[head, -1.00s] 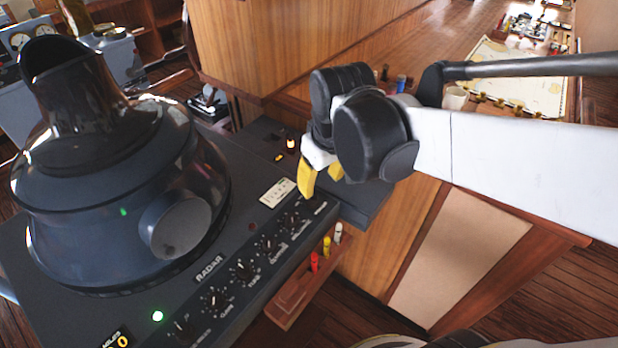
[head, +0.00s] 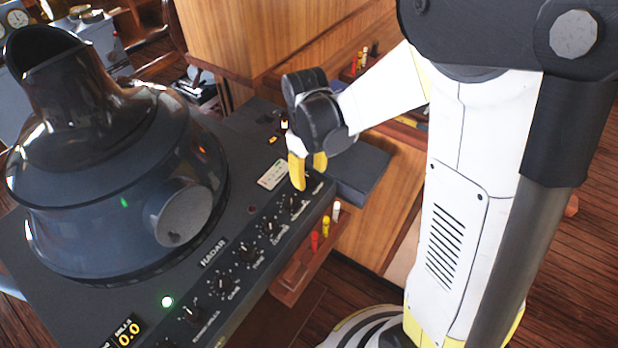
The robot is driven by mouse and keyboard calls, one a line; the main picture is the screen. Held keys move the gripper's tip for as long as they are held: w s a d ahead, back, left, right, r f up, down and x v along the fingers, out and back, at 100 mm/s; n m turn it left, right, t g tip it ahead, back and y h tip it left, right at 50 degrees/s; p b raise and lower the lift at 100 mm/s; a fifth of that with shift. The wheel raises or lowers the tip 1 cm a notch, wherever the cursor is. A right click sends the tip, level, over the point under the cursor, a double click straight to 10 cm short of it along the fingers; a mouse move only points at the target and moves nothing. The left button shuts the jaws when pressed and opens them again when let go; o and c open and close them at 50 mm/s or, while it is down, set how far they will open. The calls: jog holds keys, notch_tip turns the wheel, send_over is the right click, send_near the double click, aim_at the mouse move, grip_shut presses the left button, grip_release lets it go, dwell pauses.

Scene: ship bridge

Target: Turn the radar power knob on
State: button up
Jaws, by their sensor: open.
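The radar console (head: 80,305) stands at the left, with a row of black knobs along its sloped front. Small white labels sit beside the knobs, mostly too small to read, so I cannot tell for sure which one is the power knob. My gripper (head: 307,174) has two yellow fingers, open and pointing down over the far end of the row. Its nearer finger is just above the far knob (head: 291,203) and partly covers the panel behind it. I cannot tell whether it touches. A green lamp (head: 167,302) is lit near the other end, by a near knob (head: 190,314).
The big radar hood (head: 110,190) rises left of the knobs. A small rack with coloured pens (head: 325,226) hangs below the console's right edge. A wooden cabinet (head: 225,45) stands behind. My white arm fills the right side.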

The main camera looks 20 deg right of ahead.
jog(key=shift+f, duration=0.85)
grip_shut()
jog(key=m+b, duration=0.1)
jog(key=m, duration=0.3)
jog(key=shift+m, duration=0.3)
jog(key=shift+m+b, duration=0.45)
jog(key=shift+m, duration=1.75)
